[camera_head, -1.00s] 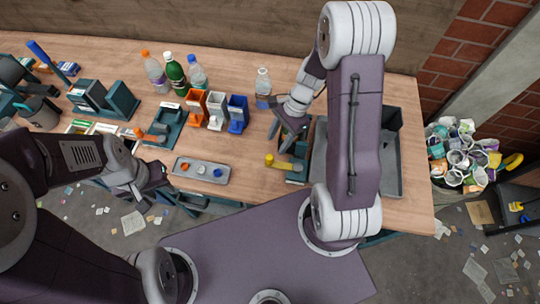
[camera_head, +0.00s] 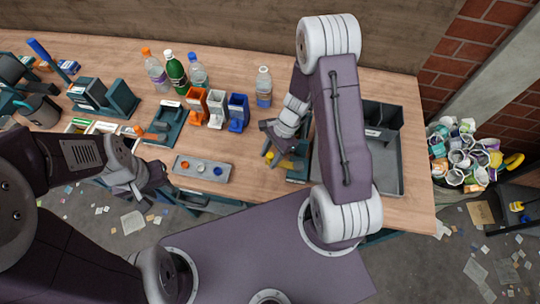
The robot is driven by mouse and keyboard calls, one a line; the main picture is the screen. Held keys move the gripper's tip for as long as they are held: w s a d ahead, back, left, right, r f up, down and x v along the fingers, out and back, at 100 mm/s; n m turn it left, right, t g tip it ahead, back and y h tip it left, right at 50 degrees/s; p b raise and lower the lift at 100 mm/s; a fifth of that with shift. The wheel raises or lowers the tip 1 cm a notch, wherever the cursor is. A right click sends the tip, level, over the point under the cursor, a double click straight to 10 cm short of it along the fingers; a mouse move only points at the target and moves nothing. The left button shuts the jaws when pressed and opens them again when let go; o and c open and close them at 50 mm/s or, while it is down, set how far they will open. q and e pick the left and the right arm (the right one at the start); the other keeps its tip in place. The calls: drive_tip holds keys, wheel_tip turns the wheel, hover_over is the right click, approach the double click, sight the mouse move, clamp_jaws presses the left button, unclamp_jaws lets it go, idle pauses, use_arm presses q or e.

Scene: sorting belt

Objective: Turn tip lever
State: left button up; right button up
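The likely tip lever is a yellow-knobbed handle (camera_head: 284,163) on a small teal base (camera_head: 298,175), at the left side of a grey tray (camera_head: 388,178). My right gripper (camera_head: 268,140) is beside and just above the lever, pointing left and down, and partly covers it. Its fingers look spread, and I see nothing between them. Whether it touches the lever is unclear. My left gripper (camera_head: 137,196) hangs at the table's front edge on the left, away from the lever; its finger gap is hard to make out.
A small tray with caps (camera_head: 203,178) lies left of the lever. Bottles (camera_head: 176,73) and orange, white and blue holders (camera_head: 237,112) stand behind. An orange-handled teal device (camera_head: 165,122) is further left. A bin of cups (camera_head: 466,155) stands right of the table.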

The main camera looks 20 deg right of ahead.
clamp_jaws()
idle(1.2)
